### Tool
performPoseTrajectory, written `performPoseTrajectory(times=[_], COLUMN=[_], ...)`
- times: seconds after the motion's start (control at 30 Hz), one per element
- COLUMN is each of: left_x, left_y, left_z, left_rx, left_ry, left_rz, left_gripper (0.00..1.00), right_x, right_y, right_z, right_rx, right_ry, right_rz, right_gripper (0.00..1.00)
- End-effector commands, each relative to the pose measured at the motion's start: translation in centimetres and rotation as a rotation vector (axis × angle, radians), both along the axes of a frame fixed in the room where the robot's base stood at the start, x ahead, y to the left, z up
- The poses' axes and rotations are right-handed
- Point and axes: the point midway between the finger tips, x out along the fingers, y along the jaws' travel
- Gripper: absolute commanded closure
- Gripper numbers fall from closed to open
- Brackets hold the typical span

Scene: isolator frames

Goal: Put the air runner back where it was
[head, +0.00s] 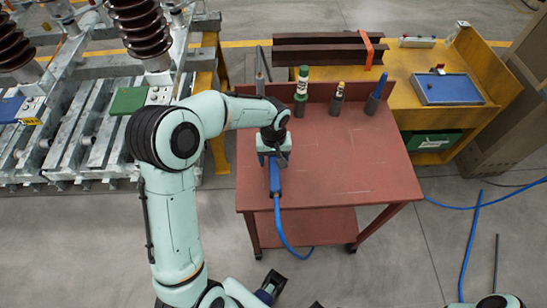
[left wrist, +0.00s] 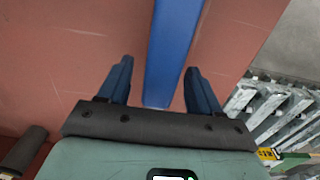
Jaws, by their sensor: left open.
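The air runner (head: 275,182) shows as a blue, bar-like tool at the left side of the red table (head: 345,165), with a blue hose running from its near end. In the left wrist view the blue body (left wrist: 172,50) lies between the two fingers. My left gripper (head: 272,158) is over it, pointing down; in the left wrist view its fingers (left wrist: 158,75) are apart, with gaps on both sides of the tool. The gripper and wrist hide the tool's far end in the head view.
A green-and-white tool (head: 301,84), a dark tool with a yellow top (head: 337,98) and a blue tool (head: 376,95) stand upright along the table's back. A yellow bench (head: 425,118) with a blue tray (head: 448,89) is behind right. The table's middle and right are clear.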

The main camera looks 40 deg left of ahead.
Motion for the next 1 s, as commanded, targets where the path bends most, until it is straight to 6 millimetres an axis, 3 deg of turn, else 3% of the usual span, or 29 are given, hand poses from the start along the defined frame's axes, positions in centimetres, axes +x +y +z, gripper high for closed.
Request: performPoseTrajectory(times=[0.53, 0.7, 1.0], left_x=[0.1, 0.1, 0.0], left_y=[0.0, 0.0, 0.0], left_z=[10.4, 11.9, 12.1], left_rx=[0.001, 0.001, 0.000], left_ry=[-0.004, -0.002, -0.001], left_rz=[0.000, 0.000, 0.000], left_gripper=[0.36, 0.36, 0.36], right_x=[0.4, 0.5, 0.5], right_y=[0.0, 0.0, 0.0], right_z=[1.2, 1.4, 1.4], right_rx=[0.000, 0.000, 0.000], right_ry=[-0.006, -0.006, -0.006], right_rz=[0.000, 0.000, 0.000], right_gripper=[0.57, 0.57, 0.57])
